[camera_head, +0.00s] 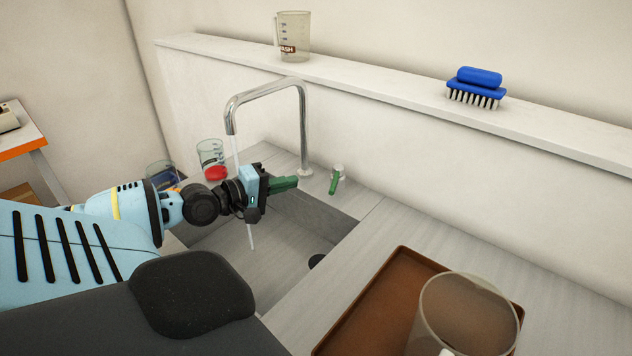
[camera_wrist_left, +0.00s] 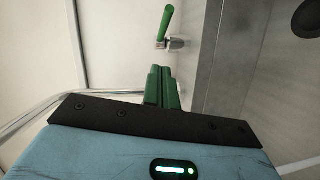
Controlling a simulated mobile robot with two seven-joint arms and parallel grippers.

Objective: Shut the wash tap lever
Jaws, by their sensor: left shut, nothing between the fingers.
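The wash tap lever (camera_head: 334,184) is a green handle on a small metal fitting, on the counter to the right of the tap spout's base. The chrome tap (camera_head: 303,120) arches over the sink, and a stream of water runs from its spout. My left gripper (camera_head: 285,184) is shut and empty, over the sink, a little left of the lever and apart from it. In the left wrist view the lever (camera_wrist_left: 166,22) stands just beyond the shut green fingertips (camera_wrist_left: 160,72). My right gripper is not in view.
The sink basin (camera_head: 290,250) lies under my left arm. A brown tray (camera_head: 350,325) and a clear container (camera_head: 468,310) are at the right front. Glasses (camera_head: 210,152) stand left of the tap. A jug (camera_head: 294,35) and blue brush (camera_head: 478,82) sit on the ledge.

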